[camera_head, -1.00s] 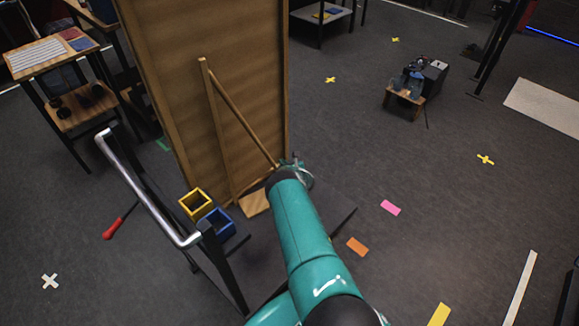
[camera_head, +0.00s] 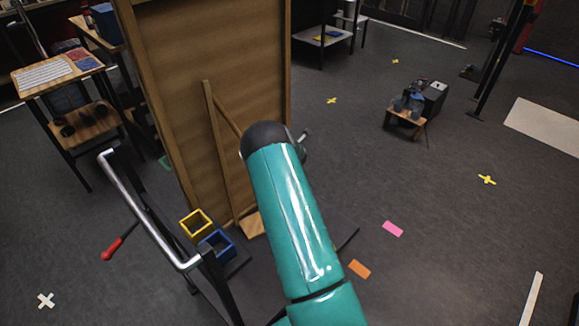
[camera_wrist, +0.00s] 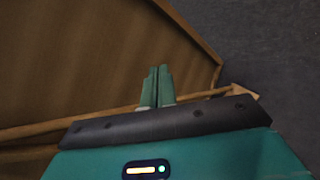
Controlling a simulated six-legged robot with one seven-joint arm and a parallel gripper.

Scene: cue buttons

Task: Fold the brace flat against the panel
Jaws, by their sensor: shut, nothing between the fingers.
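The panel (camera_head: 170,90) is a tall wooden board with a framed edge, upright in the head view. The brace (camera_head: 217,155) is a triangular wooden frame; its upright strip stands at the panel and its slanted bar runs down right until my arm hides it. The brace stands out from the panel, not flat. My gripper is hidden behind my wrist in the head view. In the wrist view my gripper (camera_wrist: 157,85) is shut and empty, fingers pointing over the panel face. A bar of the brace (camera_wrist: 50,127) crosses below the fingers; I cannot tell whether they touch.
Yellow (camera_head: 195,222) and blue (camera_head: 216,243) open boxes stand below the panel. A metal handrail (camera_head: 150,210) is at front left. A table (camera_head: 60,75) stands at far left. A small stool (camera_head: 405,122) with objects is at the right. The floor at right is mostly open.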

